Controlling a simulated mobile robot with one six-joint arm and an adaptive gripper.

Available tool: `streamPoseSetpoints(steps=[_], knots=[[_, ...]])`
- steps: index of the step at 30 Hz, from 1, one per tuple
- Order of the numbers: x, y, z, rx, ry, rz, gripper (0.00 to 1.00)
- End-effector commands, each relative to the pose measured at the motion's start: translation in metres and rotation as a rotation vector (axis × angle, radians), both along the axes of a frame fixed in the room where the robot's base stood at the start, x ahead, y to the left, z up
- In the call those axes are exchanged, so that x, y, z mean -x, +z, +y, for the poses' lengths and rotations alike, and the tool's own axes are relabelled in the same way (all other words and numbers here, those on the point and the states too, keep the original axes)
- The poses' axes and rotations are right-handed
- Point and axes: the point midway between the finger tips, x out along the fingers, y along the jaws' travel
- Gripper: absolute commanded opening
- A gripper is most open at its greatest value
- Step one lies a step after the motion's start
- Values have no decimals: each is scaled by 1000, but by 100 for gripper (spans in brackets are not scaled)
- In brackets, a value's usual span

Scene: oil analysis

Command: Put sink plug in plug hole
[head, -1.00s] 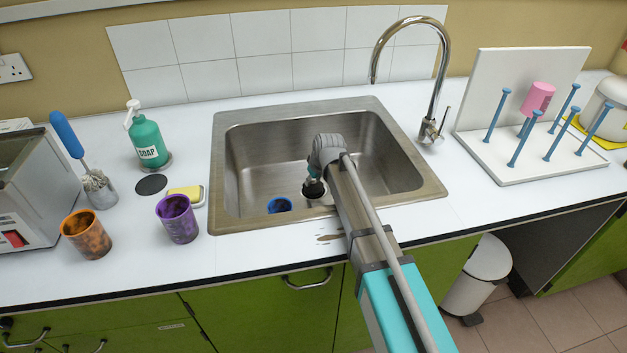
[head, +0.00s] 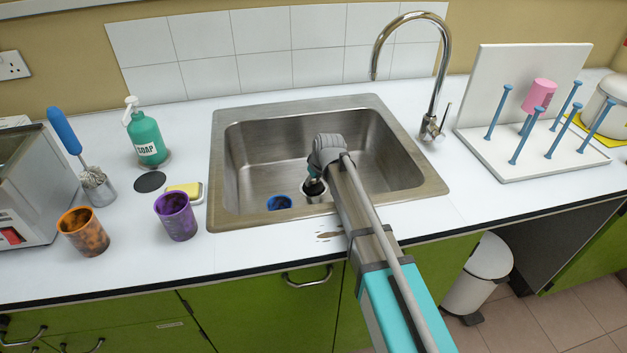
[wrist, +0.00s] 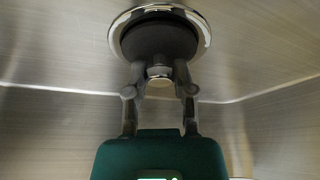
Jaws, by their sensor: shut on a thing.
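The dark round sink plug (wrist: 160,38) shows in the wrist view, with a small metal knob on it. My gripper (wrist: 159,76) is shut on this knob, with one finger on each side. The shiny chrome ring of the plug hole (wrist: 117,42) shows around and behind the plug in the wrist view. Whether the plug is seated in the hole or just above it, I cannot tell. In the head view my gripper (head: 313,186) is low inside the metal sink (head: 250,160), and my arm hides part of the basin.
A blue cup (head: 279,203) is in the sink, left of my gripper. Purple (head: 177,217) and orange (head: 83,232) cups, a sponge (head: 186,190) and a green soap bottle (head: 147,138) stand left of the sink. The tap (head: 438,85) and drying rack (head: 530,165) are right.

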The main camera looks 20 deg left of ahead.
Motion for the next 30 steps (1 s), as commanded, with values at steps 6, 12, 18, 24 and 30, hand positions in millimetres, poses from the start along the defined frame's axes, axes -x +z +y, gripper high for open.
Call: streamPoseSetpoints(steps=[6,12,18,24,30], knots=[[0,-1,0,0,0,0,55],[0,-1,0,0,0,0,73],[0,-1,0,0,0,0,73],[0,1,0,0,0,0,73],[0,10,0,0,1,0,73]])
